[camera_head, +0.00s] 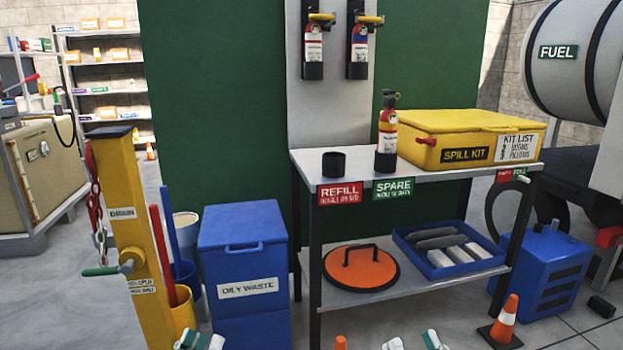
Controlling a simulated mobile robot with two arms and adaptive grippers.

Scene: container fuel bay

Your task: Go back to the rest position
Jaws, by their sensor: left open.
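My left gripper (201,341) shows only its white and green fingertips at the bottom edge, below the blue oily waste bin. It is open and nothing shows between the tips. My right gripper (413,342) shows its fingertips at the bottom edge, in front of the workbench. Its tips are apart with bare floor between them. The rest of both arms is out of view. A red extinguisher (387,136) stands upright on the bench behind the SPARE label. Two more extinguishers, left (313,50) and right (359,50), hang on the grey panel.
An empty black holder (334,162) stands behind the REFILL label. A yellow spill kit (470,122) is on the bench (440,175). A yellow post (135,230) and blue bin (243,240) stand left. A cone (505,318) stands right.

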